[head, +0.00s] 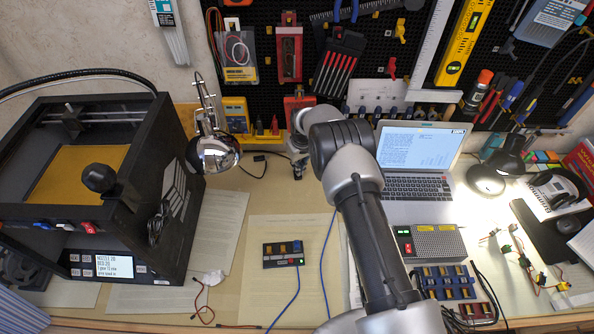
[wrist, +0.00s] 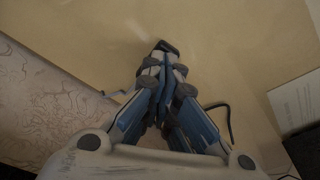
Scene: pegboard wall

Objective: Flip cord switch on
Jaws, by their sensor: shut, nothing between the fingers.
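A small dark piece on a thin black cord (head: 258,157), which looks like the cord switch, lies on the desk beside the chrome lamp (head: 215,155). Its on or off position is too small to read. My gripper (head: 298,174) is to the right of it, pointing down close to the desk. In the wrist view my gripper (wrist: 165,50) has its blue and grey fingers closed together with nothing held. A dark shape at the fingertips may be a finger pad or the switch; I cannot tell. A black cord (wrist: 226,116) curves out to the right of the fingers.
A black 3D printer (head: 160,175) stands at left, and an open laptop (head: 415,185) at right. The pegboard (head: 270,75) with tools rises behind. A small control box (head: 283,254) lies on paper in front.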

